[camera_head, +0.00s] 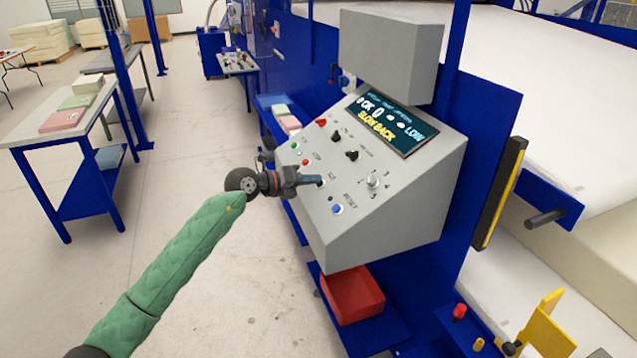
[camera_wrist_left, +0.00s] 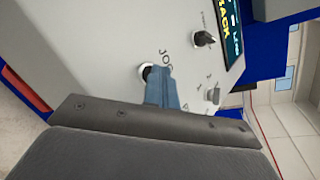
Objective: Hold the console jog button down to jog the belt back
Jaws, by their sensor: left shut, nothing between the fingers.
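The grey sloped console (camera_head: 400,225) stands at the centre of the head view. Its jog button (camera_wrist_left: 146,72) shows in the left wrist view as a dark button in a white ring, beside the lettering "JO…". My left gripper (camera_head: 318,181) is shut and empty, its blue-grey fingertips at the jog button. The fingers (camera_wrist_left: 162,88) partly cover the button in the left wrist view, so how far it is pressed cannot be told. The console screen (camera_head: 396,119) reads "OK", "LOW" and "SLOW BACK". My right gripper is out of view.
Near my fingers on the panel are a blue reset button (camera_head: 337,209), a silver lever (camera_head: 373,180), black knobs (camera_head: 352,154) and a red button (camera_head: 305,162). A red bin (camera_head: 352,296) sits below the console. The floor to the left is clear up to a table (camera_head: 40,126).

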